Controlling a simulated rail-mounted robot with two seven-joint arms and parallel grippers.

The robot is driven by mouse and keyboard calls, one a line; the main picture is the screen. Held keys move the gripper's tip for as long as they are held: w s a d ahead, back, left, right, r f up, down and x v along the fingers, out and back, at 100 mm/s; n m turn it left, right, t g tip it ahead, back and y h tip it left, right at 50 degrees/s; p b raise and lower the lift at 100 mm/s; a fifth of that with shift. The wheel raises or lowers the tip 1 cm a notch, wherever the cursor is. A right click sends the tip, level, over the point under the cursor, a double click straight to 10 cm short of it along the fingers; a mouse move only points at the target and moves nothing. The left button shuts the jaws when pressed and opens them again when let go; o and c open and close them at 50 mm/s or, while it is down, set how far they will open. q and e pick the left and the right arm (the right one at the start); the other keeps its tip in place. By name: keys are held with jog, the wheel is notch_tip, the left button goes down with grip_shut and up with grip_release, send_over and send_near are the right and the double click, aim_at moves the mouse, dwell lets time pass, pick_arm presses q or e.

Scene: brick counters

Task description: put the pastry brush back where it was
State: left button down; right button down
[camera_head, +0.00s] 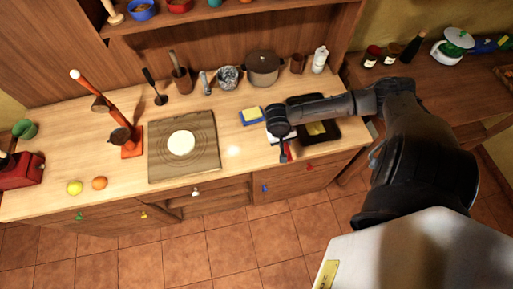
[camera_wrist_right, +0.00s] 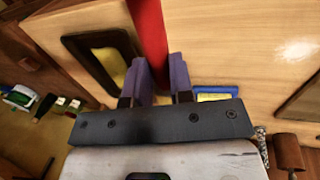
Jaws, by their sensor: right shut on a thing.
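My right gripper (camera_head: 284,150) is over the front right part of the wooden counter, beside a dark tray. In the right wrist view its two purple fingers (camera_wrist_right: 160,80) are closed around a long red handle (camera_wrist_right: 148,30). This looks like the pastry brush, but its head is not clearly visible. In the head view only a small bit of red shows by the fingers. I cannot tell whether the brush touches the counter. My left gripper is not in view.
A dark tray (camera_head: 331,133) lies right of the gripper, and a yellow-and-blue sponge (camera_head: 251,115) lies to its left. A wooden board (camera_head: 205,160) with a white round of dough (camera_head: 181,142) is further left. A pot (camera_head: 263,67) stands behind. The counter between board and gripper is clear.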

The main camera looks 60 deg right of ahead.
jog(key=shift+s+d+f, duration=0.1)
jog(key=shift+s+d, duration=0.1)
jog(key=shift+d, duration=0.25)
jog(key=shift+w+d+f, duration=0.1)
jog(key=shift+w+f, duration=0.05)
jog(key=b, duration=0.1)
send_over(258, 150)
jog(key=f, duration=0.6)
jog(key=shift+w+a+f, duration=0.25)
jog(key=shift+w, duration=0.05)
jog(key=shift+f, duration=2.05)
jog(key=c, duration=1)
grip_release()
